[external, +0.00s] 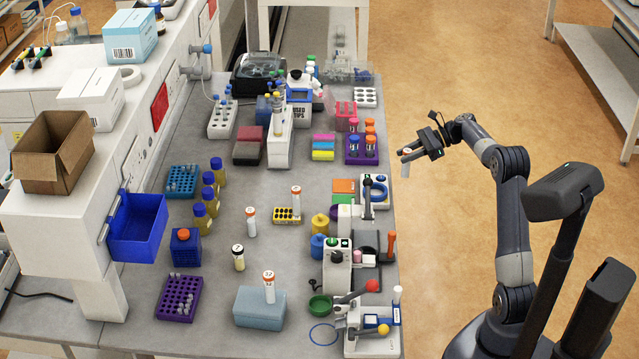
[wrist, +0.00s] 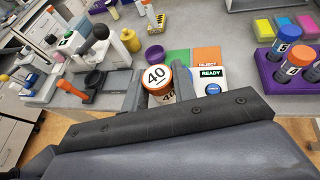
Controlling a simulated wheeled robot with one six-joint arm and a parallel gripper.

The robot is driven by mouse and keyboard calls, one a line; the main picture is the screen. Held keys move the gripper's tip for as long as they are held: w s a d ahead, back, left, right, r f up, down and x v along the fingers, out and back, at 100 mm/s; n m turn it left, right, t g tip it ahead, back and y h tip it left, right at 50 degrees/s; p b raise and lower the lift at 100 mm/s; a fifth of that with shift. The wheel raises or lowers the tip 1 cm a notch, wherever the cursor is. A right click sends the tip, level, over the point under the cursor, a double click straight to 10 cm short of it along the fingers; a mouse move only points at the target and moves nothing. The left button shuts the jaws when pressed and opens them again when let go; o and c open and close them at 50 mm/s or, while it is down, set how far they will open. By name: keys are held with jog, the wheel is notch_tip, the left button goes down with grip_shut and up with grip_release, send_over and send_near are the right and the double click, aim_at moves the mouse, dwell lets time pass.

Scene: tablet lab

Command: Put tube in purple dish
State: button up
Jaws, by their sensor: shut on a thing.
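My gripper (external: 405,156) is shut on a tube (external: 405,170) and holds it in the air just off the right edge of the bench. In the wrist view the tube's orange-rimmed cap marked 40 (wrist: 157,77) sits between the two fingers of my gripper (wrist: 158,88). The purple dish (wrist: 155,54) lies on the bench beyond the tube, left of a green square. In the external view the dish (external: 334,212) is partly hidden behind bench devices, left of and below my gripper.
A device reading READY (wrist: 210,73) stands right of the tube. A purple rack (external: 361,149) with orange- and blue-capped tubes is on the bench edge. Green (wrist: 178,58) and orange (wrist: 207,57) squares lie near the dish. Several other tubes stand on the bench.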

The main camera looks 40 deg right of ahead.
jog(key=w+a+f+y+p, duration=0.1)
jog(key=w+a+y+p, duration=0.15)
jog(key=a, duration=0.65)
jog(key=w+a+f+y+p, duration=0.15)
jog(key=w+a, duration=0.25)
jog(key=a, duration=0.5)
jog(key=shift+n+h, duration=0.4)
jog(key=f+p, duration=0.1)
jog(key=a+f+p, duration=0.1)
jog(key=f, duration=0.1)
jog(key=w+f+p, duration=0.1)
jog(key=f, duration=0.1)
jog(key=shift+a, duration=0.2)
jog(key=shift+w+a+r+g+h+p, duration=0.15)
jog(key=shift+a+h+p, duration=0.15)
jog(key=shift+h+p, duration=0.3)
jog(key=shift+w+a+g+h+p, duration=0.15)
jog(key=shift+a+h+p, duration=0.2)
jog(key=shift+p, duration=0.3)
grip_shut()
jog(key=shift+w+f+h+p, duration=0.1)
jog(key=shift+f+h+p, duration=0.3)
jog(key=shift+f, duration=0.3)
jog(key=shift+f, duration=0.2)
